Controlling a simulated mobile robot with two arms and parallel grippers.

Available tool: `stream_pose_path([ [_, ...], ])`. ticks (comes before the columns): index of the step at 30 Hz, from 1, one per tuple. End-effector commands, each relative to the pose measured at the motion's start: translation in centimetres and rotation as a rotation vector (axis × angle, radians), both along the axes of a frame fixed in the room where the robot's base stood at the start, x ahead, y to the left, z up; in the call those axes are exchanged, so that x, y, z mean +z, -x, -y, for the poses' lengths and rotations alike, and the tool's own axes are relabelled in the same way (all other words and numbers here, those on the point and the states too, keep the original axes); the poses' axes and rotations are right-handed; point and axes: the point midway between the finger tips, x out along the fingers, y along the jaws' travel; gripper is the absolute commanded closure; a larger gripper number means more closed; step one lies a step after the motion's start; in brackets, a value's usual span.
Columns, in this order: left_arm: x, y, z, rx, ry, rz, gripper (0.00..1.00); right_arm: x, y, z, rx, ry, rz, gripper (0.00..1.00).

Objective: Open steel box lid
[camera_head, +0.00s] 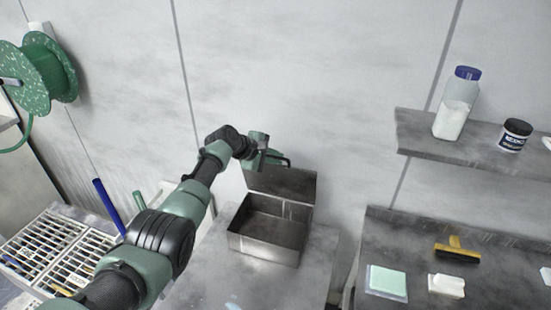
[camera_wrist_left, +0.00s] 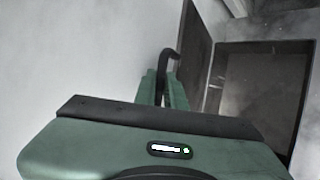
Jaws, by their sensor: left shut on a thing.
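The steel box (camera_head: 268,247) stands on a grey bench, its interior in view and empty. Its lid (camera_head: 282,182) stands raised at the back edge, close to upright. My left gripper (camera_head: 270,160) is behind the top of the lid, near the wall. In the left wrist view my left gripper (camera_wrist_left: 166,88) is shut on a dark curved piece at the lid (camera_wrist_left: 196,50), which looks like the lid's handle (camera_wrist_left: 170,56). The open box (camera_wrist_left: 262,90) shows at the right of that view. My right gripper is not in view.
A shelf (camera_head: 470,150) with a white jar and a dark jar is at the right. Below it a table (camera_head: 400,235) holds a green pad, a white block and a yellow-handled tool. A slatted tray (camera_head: 50,250) is at the left. The wall is close behind the box.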

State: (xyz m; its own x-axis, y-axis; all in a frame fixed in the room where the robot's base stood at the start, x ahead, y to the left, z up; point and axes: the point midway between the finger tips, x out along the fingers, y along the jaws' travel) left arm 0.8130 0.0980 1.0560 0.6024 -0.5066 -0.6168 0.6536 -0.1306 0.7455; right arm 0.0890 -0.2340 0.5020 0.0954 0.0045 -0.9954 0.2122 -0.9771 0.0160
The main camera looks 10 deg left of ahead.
Motion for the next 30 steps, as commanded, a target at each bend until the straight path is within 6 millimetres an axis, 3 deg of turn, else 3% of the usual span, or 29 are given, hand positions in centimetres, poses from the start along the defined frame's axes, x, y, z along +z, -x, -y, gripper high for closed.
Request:
stream_pose_path([
  [5,-0.3,0.1,0.0,-0.003,-0.004,-0.005,1.0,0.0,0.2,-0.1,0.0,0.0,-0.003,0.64],
  [6,-0.4,0.1,0.0,-0.003,-0.004,-0.005,0.78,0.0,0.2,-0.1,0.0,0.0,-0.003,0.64],
  [7,-0.4,0.2,0.0,-0.003,-0.004,-0.005,0.7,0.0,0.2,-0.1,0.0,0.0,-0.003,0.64],
  [8,-0.4,0.2,0.0,-0.003,-0.004,-0.005,0.67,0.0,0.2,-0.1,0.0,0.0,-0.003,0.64],
  [20,-0.6,0.4,-0.1,-0.003,-0.004,-0.011,0.67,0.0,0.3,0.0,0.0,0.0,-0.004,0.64],
  [30,1.7,2.0,-1.7,0.0,-0.005,0.0,0.67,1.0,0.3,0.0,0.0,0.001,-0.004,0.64],
])
